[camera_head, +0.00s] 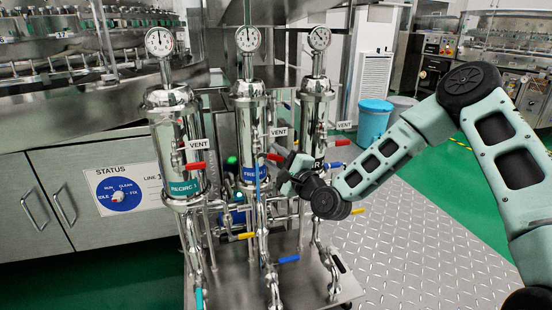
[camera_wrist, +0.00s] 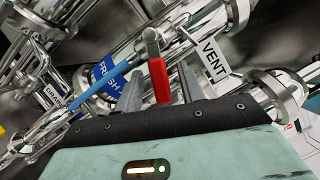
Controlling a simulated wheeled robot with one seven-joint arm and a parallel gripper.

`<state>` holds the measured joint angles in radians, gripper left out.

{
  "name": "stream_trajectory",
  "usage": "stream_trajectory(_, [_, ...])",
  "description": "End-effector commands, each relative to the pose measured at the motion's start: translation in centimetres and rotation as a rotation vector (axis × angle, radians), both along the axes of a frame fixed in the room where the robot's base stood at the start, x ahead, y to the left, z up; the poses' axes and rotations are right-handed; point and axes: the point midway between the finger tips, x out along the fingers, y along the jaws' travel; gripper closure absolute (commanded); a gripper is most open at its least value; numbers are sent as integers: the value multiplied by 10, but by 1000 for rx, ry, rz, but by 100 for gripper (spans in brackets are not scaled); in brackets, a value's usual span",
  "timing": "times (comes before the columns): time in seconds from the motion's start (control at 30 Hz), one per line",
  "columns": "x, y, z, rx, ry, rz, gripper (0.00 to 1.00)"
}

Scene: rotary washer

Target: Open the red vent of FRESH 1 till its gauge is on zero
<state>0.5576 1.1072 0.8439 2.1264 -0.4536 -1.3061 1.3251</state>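The FRESH 1 housing (camera_head: 252,115) is the middle of three steel filters, with a blue label (camera_head: 254,174) partly hidden by my arm. Its gauge (camera_head: 247,39) sits on top; the needle points roughly up, but the scale is too small to read. Its red vent handle (camera_head: 275,157) shows by the VENT tag (camera_head: 278,131). In the wrist view the red handle (camera_wrist: 159,80) lies between the two fingers of my gripper (camera_wrist: 159,73). The fingers are apart, with gaps visible on both sides of the handle. My gripper also shows in the head view (camera_head: 280,170).
The RECIRC 1 housing (camera_head: 180,150) stands to the left and another filter (camera_head: 315,110) to the right, each with a red vent handle. A blue lever (camera_wrist: 100,86) runs close to my left finger. Pipes and yellow and blue valves lie below.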

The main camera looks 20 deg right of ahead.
Motion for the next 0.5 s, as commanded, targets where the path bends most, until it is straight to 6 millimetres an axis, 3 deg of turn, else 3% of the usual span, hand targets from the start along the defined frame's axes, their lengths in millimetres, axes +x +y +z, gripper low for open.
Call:
stream_trajectory(0.33, [-4, -2, 0, -1, 0, -1, 62])
stream_trajectory(0.5, [-28, -11, -2, 0, 4, -2, 62])
